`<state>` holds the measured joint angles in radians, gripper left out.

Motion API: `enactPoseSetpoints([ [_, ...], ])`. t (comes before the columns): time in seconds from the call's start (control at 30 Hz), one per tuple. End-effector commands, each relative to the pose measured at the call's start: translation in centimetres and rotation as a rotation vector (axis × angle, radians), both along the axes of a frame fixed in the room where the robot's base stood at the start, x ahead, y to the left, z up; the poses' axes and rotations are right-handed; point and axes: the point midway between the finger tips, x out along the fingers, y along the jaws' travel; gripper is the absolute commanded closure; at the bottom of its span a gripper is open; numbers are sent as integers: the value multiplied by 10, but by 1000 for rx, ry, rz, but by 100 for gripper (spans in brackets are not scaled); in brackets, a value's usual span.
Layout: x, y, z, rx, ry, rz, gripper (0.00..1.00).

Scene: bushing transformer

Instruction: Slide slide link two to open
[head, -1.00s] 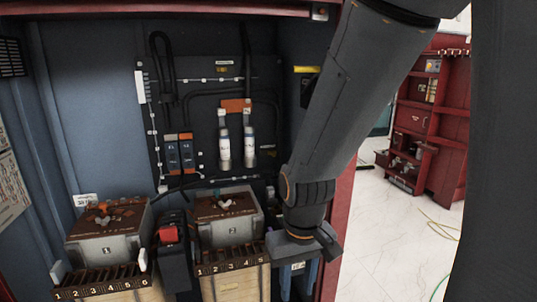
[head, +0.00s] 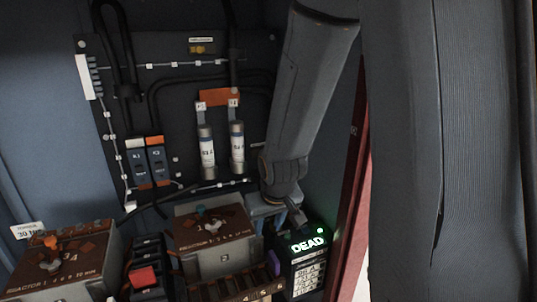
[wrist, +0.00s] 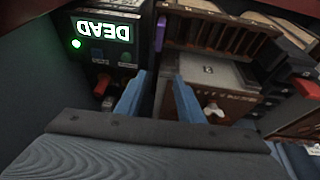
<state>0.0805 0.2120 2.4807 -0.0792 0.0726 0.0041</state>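No part here is legibly marked as slide link two. A box marked 2 (head: 210,262) has a brown top with a pale wing nut (head: 211,227) and an orange-tipped post. The box (wrist: 215,70) and wing nut (wrist: 214,110) also show upside down in the wrist view, right of my fingers. My gripper (head: 272,205) is at the box's right rear corner, beside the black unit reading DEAD (head: 305,262). In the wrist view its two blue fingers (wrist: 160,78) are apart with nothing visible between them. Contact with the box cannot be told.
A similar box marked Reactor 1 (head: 65,265) stands at the left, with a black unit with a red part (head: 145,277) between. A numbered slotted rack (head: 245,288) is in front. Fuses (head: 237,145) and switches K1 and K2 (head: 147,160) are on the back panel.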

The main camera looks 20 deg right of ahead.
Motion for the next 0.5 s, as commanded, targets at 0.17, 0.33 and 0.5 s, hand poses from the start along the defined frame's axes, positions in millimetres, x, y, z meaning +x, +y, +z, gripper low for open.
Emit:
enactPoseSetpoints([
  [0.17, 74, -31, 0, -16, -245, 1, 65],
  [0.33, 131, -56, 7, -22, -484, 10, 65],
  [0.5, 170, -80, 21, -16, -725, 20, 65],
])
